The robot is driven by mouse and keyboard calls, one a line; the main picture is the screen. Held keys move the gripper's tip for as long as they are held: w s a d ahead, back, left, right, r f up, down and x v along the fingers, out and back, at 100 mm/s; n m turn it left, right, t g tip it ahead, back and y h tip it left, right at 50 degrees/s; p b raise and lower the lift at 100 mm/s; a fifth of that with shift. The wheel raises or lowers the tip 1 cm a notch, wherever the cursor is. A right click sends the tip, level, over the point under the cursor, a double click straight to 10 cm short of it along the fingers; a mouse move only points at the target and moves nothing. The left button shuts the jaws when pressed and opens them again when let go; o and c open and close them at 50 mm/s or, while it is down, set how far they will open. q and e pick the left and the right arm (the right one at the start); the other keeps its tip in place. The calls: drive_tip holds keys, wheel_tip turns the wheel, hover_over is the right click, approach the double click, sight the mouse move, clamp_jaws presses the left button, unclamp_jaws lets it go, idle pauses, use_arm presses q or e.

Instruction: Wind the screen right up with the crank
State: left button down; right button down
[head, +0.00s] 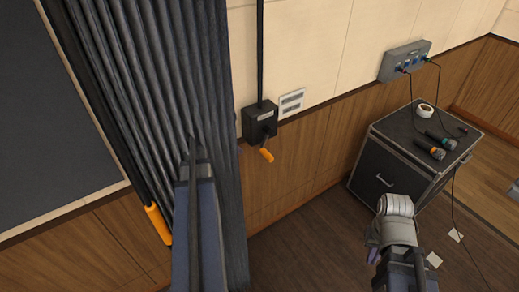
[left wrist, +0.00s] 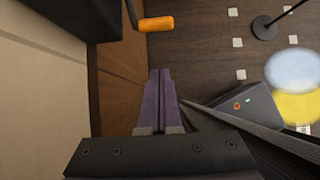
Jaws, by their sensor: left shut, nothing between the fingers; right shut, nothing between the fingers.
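The crank is a dark arm with an orange grip (head: 266,155) under a black wall box (head: 261,122). In the left wrist view the orange grip (left wrist: 157,24) lies beyond my left fingertips, apart from them, with the black box (left wrist: 75,17) at upper left. My left gripper (left wrist: 161,73) is shut and empty, its purple fingers together. In the head view my left arm crosses the curtain and its fingertips are not clear. My right gripper (head: 373,252) is shut and empty at lower right, far from the crank. I cannot identify the screen with certainty.
A grey curtain (head: 215,110) hangs left of the crank, before a dark panel (head: 40,110). A second orange handle (head: 157,223) hangs on a pole there. A black case (head: 380,172) stands at right, below a grey socket box (head: 404,61). Pale squares (head: 433,260) lie on the floor.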

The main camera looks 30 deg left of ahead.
use_arm(q)
drive_tip(key=w+d+r+b+x, duration=0.1)
drive_tip(key=w+b+x, duration=0.1)
drive_tip(key=b+x, duration=0.7)
drive_tip(key=shift+w+x, duration=0.25)
drive_tip(key=shift+x, duration=1.45)
drive_tip(key=shift+r, duration=0.1)
